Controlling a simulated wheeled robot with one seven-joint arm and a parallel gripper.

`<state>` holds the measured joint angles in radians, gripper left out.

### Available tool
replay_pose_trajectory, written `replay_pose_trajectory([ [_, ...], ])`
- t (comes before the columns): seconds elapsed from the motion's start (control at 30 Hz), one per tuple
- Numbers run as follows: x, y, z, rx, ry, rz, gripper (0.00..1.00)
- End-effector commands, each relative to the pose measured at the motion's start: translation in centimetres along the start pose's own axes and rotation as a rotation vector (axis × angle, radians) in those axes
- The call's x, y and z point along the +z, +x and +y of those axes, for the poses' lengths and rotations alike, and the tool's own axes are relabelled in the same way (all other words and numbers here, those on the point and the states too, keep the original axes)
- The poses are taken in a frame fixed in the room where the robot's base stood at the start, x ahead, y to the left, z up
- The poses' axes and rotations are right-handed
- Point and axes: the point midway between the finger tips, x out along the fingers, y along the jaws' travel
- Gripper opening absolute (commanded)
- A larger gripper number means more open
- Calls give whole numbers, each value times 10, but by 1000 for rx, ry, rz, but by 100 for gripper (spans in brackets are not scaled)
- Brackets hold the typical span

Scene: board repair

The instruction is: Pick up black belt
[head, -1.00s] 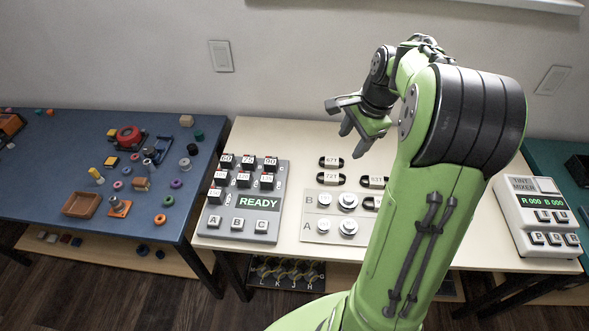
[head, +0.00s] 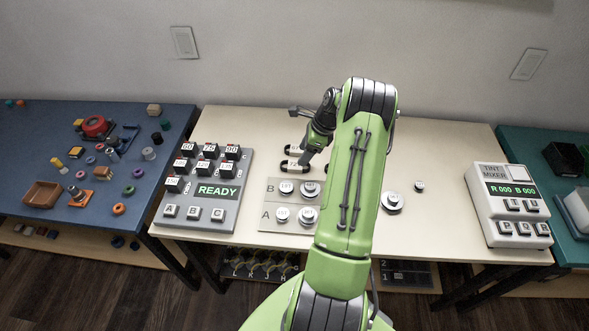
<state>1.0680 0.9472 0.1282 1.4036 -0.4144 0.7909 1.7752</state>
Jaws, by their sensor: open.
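Two black belts with white number labels lie on the cream table: an upper belt (head: 292,149) and a lower belt (head: 287,165), one just in front of the other. Both are just behind the grey pulley plate. My gripper (head: 299,135) is open and empty, close to these belts in the picture. One finger points left, and the other reaches down beside the right ends of the belts. I cannot tell whether it touches them. My arm hides the table to the right of them.
The grey plate (head: 270,188) with rows A and B carries several silver pulleys. A READY button panel (head: 232,213) stands to its left and a tint mixer (head: 497,228) at the right. A loose pulley (head: 393,202) lies right of my arm. The right table area is mostly clear.

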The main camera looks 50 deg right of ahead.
Motion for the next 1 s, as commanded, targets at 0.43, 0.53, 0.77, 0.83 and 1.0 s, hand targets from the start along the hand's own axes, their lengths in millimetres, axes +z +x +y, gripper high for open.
replay_pose_trajectory([
  [0.43, 0, 62, -3, 0, -3, 1, 57],
  [0.53, 1, 62, -4, -1, -2, 1, 57],
  [0.77, 1, 61, -4, -1, -2, 0, 36],
  [0.83, 1, 61, -4, -1, -2, 0, 25],
  [1.0, 1, 61, -4, -2, -2, 0, 14],
])
